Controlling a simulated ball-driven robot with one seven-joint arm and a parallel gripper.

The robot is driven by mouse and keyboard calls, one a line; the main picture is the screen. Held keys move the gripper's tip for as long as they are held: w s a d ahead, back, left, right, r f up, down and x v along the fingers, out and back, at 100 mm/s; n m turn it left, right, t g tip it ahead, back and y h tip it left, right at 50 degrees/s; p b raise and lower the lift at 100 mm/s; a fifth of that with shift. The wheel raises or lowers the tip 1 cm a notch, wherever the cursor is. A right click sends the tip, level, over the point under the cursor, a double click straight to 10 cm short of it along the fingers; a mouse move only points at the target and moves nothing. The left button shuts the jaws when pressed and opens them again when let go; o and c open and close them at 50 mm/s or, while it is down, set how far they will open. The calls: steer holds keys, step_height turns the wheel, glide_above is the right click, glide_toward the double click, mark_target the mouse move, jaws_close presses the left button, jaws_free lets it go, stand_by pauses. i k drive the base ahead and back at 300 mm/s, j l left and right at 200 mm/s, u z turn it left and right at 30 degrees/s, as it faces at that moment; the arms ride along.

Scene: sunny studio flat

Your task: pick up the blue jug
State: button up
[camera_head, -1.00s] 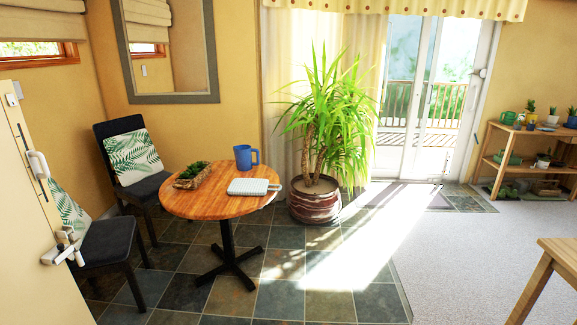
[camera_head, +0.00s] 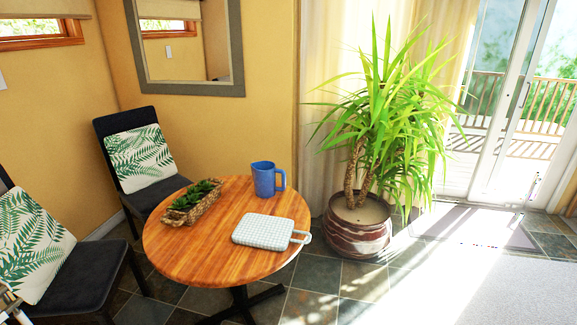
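The blue jug (camera_head: 264,180) stands upright on the round wooden table (camera_head: 196,240), near its back edge. Its handle points to the right. Nothing touches it.
A checked pot holder (camera_head: 264,231) lies at the table's right front, and a planter of succulents (camera_head: 191,201) stands at the left. Two dark chairs with leaf cushions (camera_head: 139,156) are on the left. A potted plant (camera_head: 357,233) stands right of the table.

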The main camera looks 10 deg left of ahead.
mark_target(264, 172)
steer(key=i+u, duration=0.25)
steer(key=i, duration=0.2)
steer(key=i+l+u, duration=0.25)
steer(key=i, duration=0.2)
steer(key=i+l+u, duration=0.25)
steer(key=i, duration=0.15)
steer(key=i+l+u, duration=0.25)
steer(key=i, duration=0.2)
